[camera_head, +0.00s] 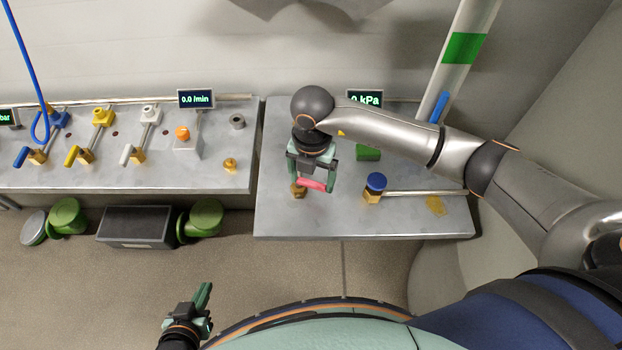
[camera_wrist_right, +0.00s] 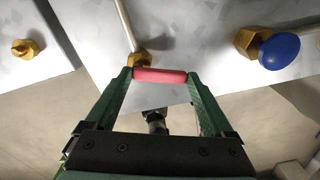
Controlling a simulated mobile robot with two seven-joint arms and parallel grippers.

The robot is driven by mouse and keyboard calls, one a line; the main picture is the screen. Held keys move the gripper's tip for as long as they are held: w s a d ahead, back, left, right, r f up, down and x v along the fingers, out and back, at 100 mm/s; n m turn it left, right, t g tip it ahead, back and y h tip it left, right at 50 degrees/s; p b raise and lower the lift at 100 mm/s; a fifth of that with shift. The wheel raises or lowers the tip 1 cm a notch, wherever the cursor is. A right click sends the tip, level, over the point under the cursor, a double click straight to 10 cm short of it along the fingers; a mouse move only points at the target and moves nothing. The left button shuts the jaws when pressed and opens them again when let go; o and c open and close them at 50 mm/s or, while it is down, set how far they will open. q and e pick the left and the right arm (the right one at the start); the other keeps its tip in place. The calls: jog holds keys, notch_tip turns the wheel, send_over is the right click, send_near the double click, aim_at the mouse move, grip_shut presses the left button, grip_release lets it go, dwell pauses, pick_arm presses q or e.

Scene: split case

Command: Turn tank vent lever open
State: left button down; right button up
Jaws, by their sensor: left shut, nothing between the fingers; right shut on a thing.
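A lever with a red handle (camera_head: 312,184) sits beside a brass valve body (camera_head: 298,191) near the front left of the right-hand bench. My right gripper (camera_head: 314,184) is shut on the red handle from above. In the right wrist view the red handle (camera_wrist_right: 160,76) lies across between the green fingertips, next to the brass body (camera_wrist_right: 138,60) with a thin pipe running into it. No lever label is readable, and part of the valve is hidden. My left gripper (camera_head: 205,292) is shut and empty, low over the floor in front of the benches.
A blue-capped brass valve (camera_head: 375,183) with a pipe stands right of the red lever. The left bench (camera_head: 215,178) holds blue, yellow and white levers. A gap separates the benches.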

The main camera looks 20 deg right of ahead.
jog(key=shift+w+d+n+b, duration=0.2)
jog(key=shift+n+b, duration=0.4)
jog(key=shift+n, duration=0.4)
jog(key=shift+w+d+n+b, duration=0.1)
jog(key=shift+w+n+b, duration=0.2)
jog(key=shift+n+b, duration=0.5)
jog(key=shift+n, duration=0.3)
jog(key=o, duration=1.1)
notch_tip(320, 180, up, 13)
jog(key=shift+f+b, duration=0.2)
jog(key=shift+b, duration=0.1)
